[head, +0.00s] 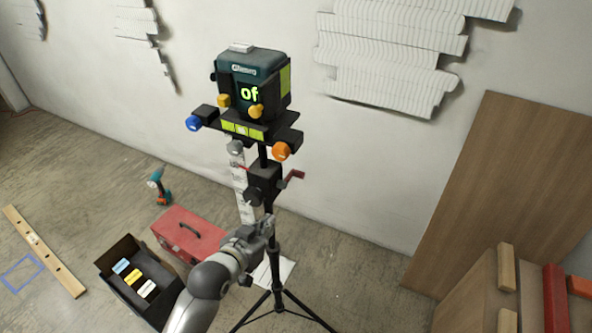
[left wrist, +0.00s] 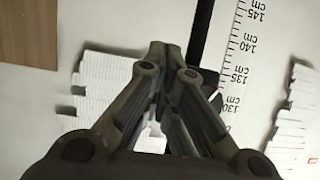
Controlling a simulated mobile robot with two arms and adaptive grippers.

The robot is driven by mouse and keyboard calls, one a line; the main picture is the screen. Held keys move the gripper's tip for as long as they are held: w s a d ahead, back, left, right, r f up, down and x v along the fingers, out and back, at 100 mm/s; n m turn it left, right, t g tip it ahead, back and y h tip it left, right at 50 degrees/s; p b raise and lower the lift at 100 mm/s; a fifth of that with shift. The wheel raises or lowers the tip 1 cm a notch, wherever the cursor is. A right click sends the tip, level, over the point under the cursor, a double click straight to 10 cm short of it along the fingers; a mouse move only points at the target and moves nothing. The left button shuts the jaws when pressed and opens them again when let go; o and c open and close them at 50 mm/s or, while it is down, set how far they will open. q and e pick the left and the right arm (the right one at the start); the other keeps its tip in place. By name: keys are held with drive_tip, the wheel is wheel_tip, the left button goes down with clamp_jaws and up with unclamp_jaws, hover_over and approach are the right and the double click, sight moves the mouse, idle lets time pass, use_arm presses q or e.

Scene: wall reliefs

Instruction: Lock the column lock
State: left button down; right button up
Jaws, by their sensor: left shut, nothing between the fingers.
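A tripod carries a dark green laser device (head: 252,78) with a lit display on top of its black column. Which of these is the column lock I cannot tell for sure. My left gripper (head: 268,222) is shut and empty, just below the block, close to the column; contact is unclear. In the left wrist view its fingertips (left wrist: 158,52) are together, left of the dark column (left wrist: 203,35). My right gripper is out of view.
A measuring scale (head: 243,190) stands behind the column. A red toolbox (head: 188,235), an open black box (head: 138,282), a drill (head: 159,187) and a spirit level (head: 44,250) lie on the floor left. Wooden panels (head: 505,190) lean at right. Tripod legs (head: 277,292) spread below.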

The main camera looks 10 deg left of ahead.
use_arm(q)
wheel_tip(320, 180, up, 13)
drive_tip(key=w+d+t+h, duration=0.1)
drive_tip(key=t, duration=0.1)
drive_tip(key=shift+d+f+m+h, duration=0.15)
drive_tip(key=shift+d+m+h, duration=0.15)
drive_tip(key=shift+d+m, duration=0.1)
drive_tip(key=shift+w, duration=0.15)
drive_tip(key=p, duration=0.2)
approach(296, 172)
drive_tip(key=w+d+r, duration=0.3)
drive_tip(key=w+r, duration=0.1)
drive_tip(key=shift+w+d+f+p, duration=0.2)
drive_tip(key=shift+w+f, duration=0.35)
drive_tip(key=shift+f, duration=0.3)
drive_tip(key=shift+w+d+f+p, duration=0.15)
drive_tip(key=shift+w+f, duration=0.35)
drive_tip(key=shift+f, duration=0.35)
drive_tip(key=shift+w, duration=0.1)
